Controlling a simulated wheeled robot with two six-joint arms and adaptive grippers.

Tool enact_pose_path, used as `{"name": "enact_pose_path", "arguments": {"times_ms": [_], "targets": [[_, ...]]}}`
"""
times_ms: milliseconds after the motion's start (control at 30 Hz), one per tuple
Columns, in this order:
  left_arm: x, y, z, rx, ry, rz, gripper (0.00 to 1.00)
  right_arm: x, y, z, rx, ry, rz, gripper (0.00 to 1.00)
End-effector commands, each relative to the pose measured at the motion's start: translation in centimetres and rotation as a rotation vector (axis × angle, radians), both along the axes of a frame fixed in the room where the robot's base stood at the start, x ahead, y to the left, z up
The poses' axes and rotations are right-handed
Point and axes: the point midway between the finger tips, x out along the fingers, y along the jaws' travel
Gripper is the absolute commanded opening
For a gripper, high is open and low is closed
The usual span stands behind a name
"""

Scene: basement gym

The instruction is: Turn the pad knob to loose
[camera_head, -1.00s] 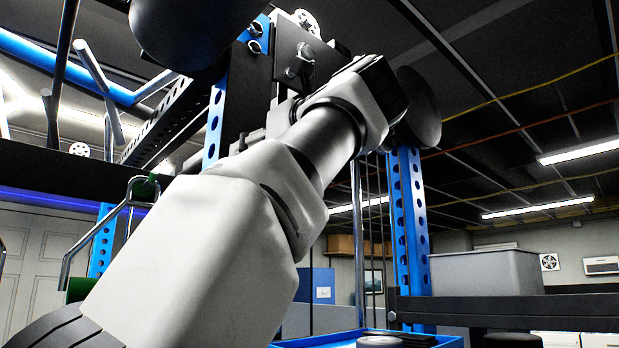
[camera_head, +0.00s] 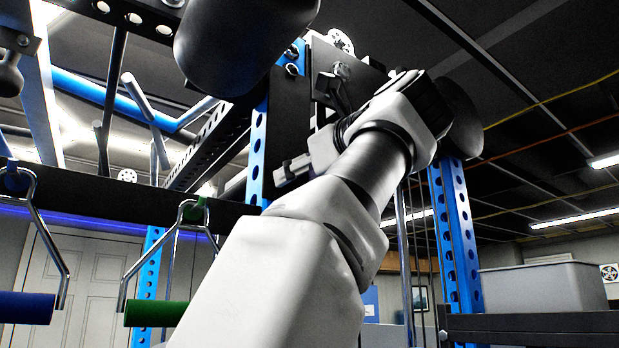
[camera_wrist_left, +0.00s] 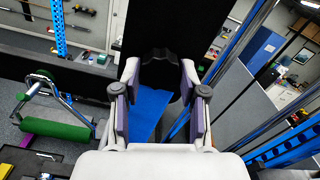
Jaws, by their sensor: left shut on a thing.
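The pad knob (camera_wrist_left: 160,68) is a black, lobed knob between the fingertips of my left gripper (camera_wrist_left: 159,75) in the left wrist view. The two fingers close on it from both sides, and a dark panel lies behind it. Which setting it points to cannot be read. In the head view my left arm rises from the bottom to the dark plate (camera_head: 290,115) on the rack. Two black rounded pads (camera_head: 245,40) show on either side of the plate. My right gripper is not in view.
Blue perforated uprights (camera_head: 455,235) stand beside the arm. A green-grip handle (camera_head: 155,314) and a blue-grip handle (camera_head: 25,307) hang at left. Close around the wrist there is little free room.

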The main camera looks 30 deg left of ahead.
Motion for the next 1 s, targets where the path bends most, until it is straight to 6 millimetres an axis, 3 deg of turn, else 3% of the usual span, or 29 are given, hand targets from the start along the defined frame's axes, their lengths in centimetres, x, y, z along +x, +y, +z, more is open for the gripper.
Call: {"name": "enact_pose_path", "arguments": {"times_ms": [33,100,667,767,1000], "targets": [[0.03,-0.02,-0.07,-0.002,0.001,-0.001,0.49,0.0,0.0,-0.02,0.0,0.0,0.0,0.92],[0.02,-0.02,-0.05,-0.001,0.0,0.0,0.67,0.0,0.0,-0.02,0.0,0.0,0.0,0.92],[-0.03,-0.01,0.05,0.014,0.031,0.0,0.67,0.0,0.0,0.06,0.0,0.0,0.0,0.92],[-0.12,0.0,0.13,0.053,0.125,0.0,0.67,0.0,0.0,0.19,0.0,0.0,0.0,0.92],[-0.24,0.06,0.23,0.235,0.565,0.001,0.67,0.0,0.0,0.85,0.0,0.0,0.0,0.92]]}}
